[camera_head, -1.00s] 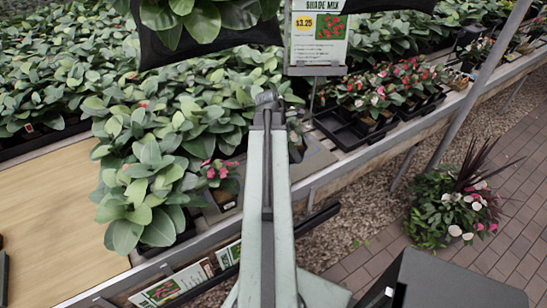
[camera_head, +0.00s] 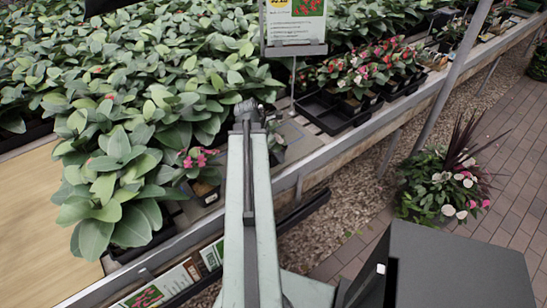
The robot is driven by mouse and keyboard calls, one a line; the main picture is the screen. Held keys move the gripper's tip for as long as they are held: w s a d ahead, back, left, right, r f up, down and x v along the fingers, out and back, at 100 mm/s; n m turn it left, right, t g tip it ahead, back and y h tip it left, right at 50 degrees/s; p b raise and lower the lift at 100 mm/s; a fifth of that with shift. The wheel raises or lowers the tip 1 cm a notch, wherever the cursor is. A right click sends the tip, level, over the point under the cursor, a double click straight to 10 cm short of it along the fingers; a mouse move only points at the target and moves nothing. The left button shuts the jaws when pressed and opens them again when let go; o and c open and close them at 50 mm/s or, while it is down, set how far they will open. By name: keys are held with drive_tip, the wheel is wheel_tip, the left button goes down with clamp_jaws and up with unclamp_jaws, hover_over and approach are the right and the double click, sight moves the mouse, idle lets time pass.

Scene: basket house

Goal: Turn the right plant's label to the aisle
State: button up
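A small potted plant with pink flowers (camera_head: 199,160) stands at the bench's front edge, left of my arm. Its dark pot (camera_head: 206,190) has a tan patch that may be a label; no writing is readable. Another small pot plant (camera_head: 276,142) stands just right of my arm's tip and is partly hidden by it. I cannot see a label on it. My gripper (camera_head: 249,108) is at the far end of my outstretched arm, close to this right plant. Its fingers are too small and dark to tell if they are open, or whether they touch the pot.
Large leafy plants (camera_head: 130,150) fill the bench's left side. A price sign (camera_head: 295,25) stands behind. Black trays (camera_head: 335,118) hold red and white flowers at right. A slanted metal post (camera_head: 452,88) crosses the right side. A planter (camera_head: 445,185) stands on the brick aisle (camera_head: 505,215).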

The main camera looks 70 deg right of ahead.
drive_tip(key=m, duration=0.1)
drive_tip(key=m+g+y, duration=0.1)
drive_tip(key=m, duration=0.3)
drive_tip(key=shift+w+d+r, duration=0.15)
drive_tip(key=shift+d, duration=0.15)
drive_tip(key=m+g+y, duration=0.1)
drive_tip(key=m+y, duration=0.1)
drive_tip(key=m, duration=0.2)
drive_tip(key=shift+m, duration=0.3)
drive_tip(key=m+y, duration=0.1)
drive_tip(key=m, duration=0.3)
drive_tip(key=shift+y, duration=0.3)
drive_tip(key=m, duration=0.1)
drive_tip(key=m+y, duration=0.1)
drive_tip(key=m, duration=0.2)
drive_tip(key=shift+s+a+m+t+y, duration=0.25)
drive_tip(key=shift+m+t+y, duration=0.05)
drive_tip(key=shift+t+y, duration=0.1)
drive_tip(key=shift+f, duration=0.25)
